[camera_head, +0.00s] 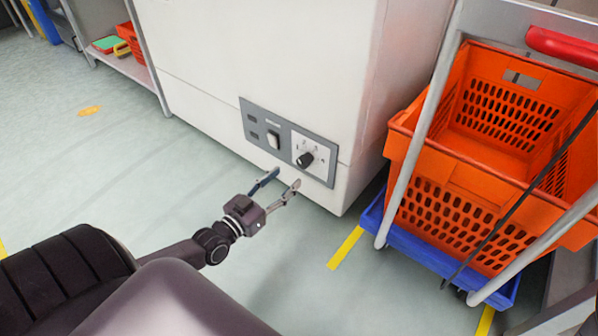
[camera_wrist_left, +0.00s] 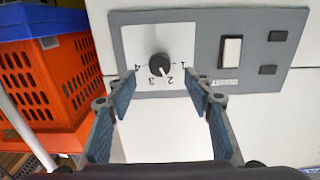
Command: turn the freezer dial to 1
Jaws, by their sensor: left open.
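The freezer dial (camera_head: 306,159) is a small black round knob on a white square of the grey control panel (camera_head: 262,118), low on the white freezer (camera_head: 255,50). In the left wrist view the dial (camera_wrist_left: 160,65) appears upside down, with numbers 1 to 4 around it. Its white mark points near the 2. My left gripper (camera_head: 286,178) is open and empty, in front of the panel and just short of the dial. In the left wrist view its fingertips (camera_wrist_left: 159,90) are spread to either side below the dial, apart from it. My right gripper is not in view.
A light rocker switch (camera_head: 273,140) sits beside the dial on the panel. An orange tote (camera_head: 445,215) stands on a blue base (camera_head: 440,262) right of the freezer, with grey cart rails. A shelf (camera_head: 125,66) stands at the left. The floor in front is clear.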

